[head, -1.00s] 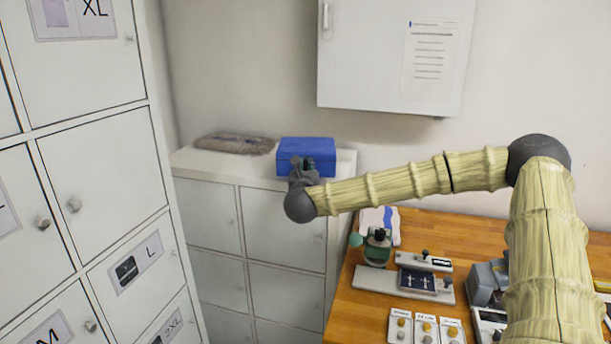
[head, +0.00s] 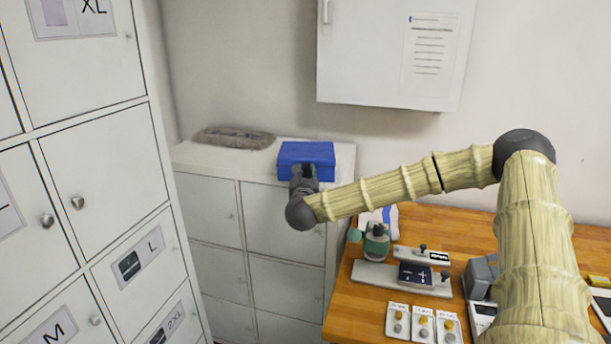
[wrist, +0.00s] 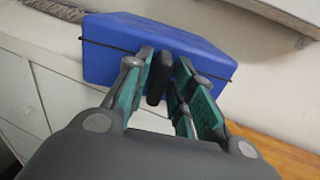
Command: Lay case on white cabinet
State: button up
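The blue case (head: 306,153) is on the top of the white cabinet (head: 198,155), close to its front edge and right end. Its broad lid faces up, and its handle side faces me. In the wrist view the case (wrist: 120,45) shows a dark handle (wrist: 158,80) between my fingers. My gripper (head: 304,170) reaches it from the front, with its fingers on either side of the handle, seemingly closed on it. The underside of the case is hidden, so its full contact with the cabinet top is not visible.
A grey-brown folded item (head: 233,138) lies left of the case on the cabinet top. A white wall cabinet (head: 390,55) hangs above to the right. Tall lockers (head: 100,165) stand at left. A wooden table (head: 350,310) with several devices lies under my arm.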

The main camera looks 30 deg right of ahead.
jog(key=shift+o, duration=0.2)
jog(key=shift+r, duration=0.15)
